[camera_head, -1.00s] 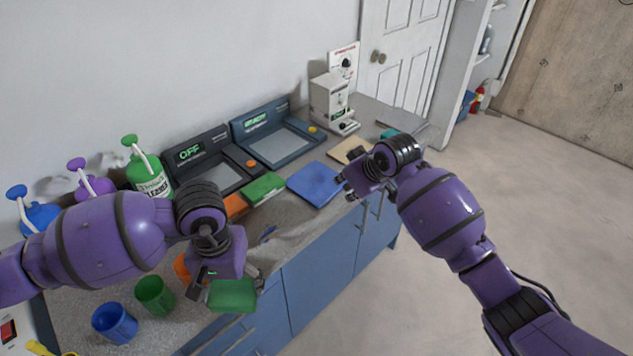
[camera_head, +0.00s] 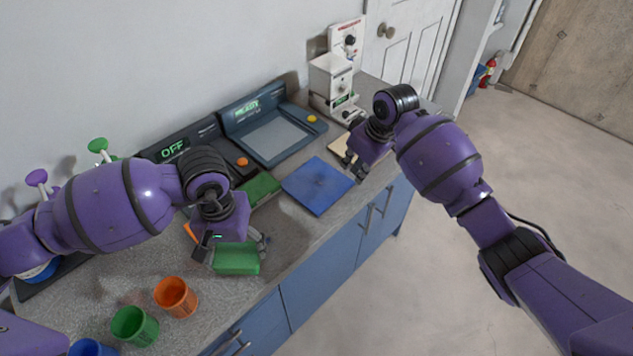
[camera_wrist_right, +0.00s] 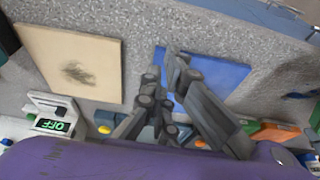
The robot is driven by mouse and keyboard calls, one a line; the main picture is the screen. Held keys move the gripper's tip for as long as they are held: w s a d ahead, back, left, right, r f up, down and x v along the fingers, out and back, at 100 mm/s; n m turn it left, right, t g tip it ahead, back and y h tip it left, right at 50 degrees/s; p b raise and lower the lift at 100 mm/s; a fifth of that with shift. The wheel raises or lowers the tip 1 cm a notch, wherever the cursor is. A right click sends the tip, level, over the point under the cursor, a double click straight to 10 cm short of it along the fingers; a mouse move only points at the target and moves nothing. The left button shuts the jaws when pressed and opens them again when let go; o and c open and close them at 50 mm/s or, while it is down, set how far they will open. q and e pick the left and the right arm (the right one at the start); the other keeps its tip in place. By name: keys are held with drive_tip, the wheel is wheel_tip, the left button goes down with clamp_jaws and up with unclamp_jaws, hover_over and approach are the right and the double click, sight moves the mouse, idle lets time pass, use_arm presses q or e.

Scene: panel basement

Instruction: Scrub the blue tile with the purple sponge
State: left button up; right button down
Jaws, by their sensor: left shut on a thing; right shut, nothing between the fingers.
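My left gripper (camera_head: 238,250) is shut on a green sponge-like block (camera_head: 237,261) above the counter's front edge, left of the blue tile. The blue tile (camera_head: 318,187) lies flat on the counter; it also shows in the right wrist view (camera_wrist_right: 222,78), partly behind my fingers. My right gripper (camera_head: 353,168) is shut and empty at the tile's right side; its fingers also show in the right wrist view (camera_wrist_right: 168,62). I see no purple sponge in these frames. No mark can be made out on the blue tile.
A tan tile (camera_wrist_right: 70,65) with a dark smudge lies beside the blue tile. Another green piece (camera_head: 259,190) lies left of it. A device reading READY (camera_head: 270,130) and a white machine (camera_head: 331,80) stand behind. An orange cup (camera_head: 176,297) and a green cup (camera_head: 134,326) stand front left.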

sight(351, 182)
drive_tip(key=shift+f, duration=0.45)
drive_tip(key=shift+w+f, duration=0.1)
drive_tip(key=shift+f, duration=0.5)
use_arm(q)
drive_tip(key=shift+s+f, duration=0.1)
drive_tip(key=shift+f, duration=0.2)
use_arm(e)
drive_tip(key=shift+f, duration=0.7)
idle(0.4)
drive_tip(key=shift+r, duration=0.1)
use_arm(q)
drive_tip(key=shift+r, duration=0.35)
use_arm(e)
wheel_tip(351, 182, up, 2)
drive_tip(key=shift+r, duration=1.95)
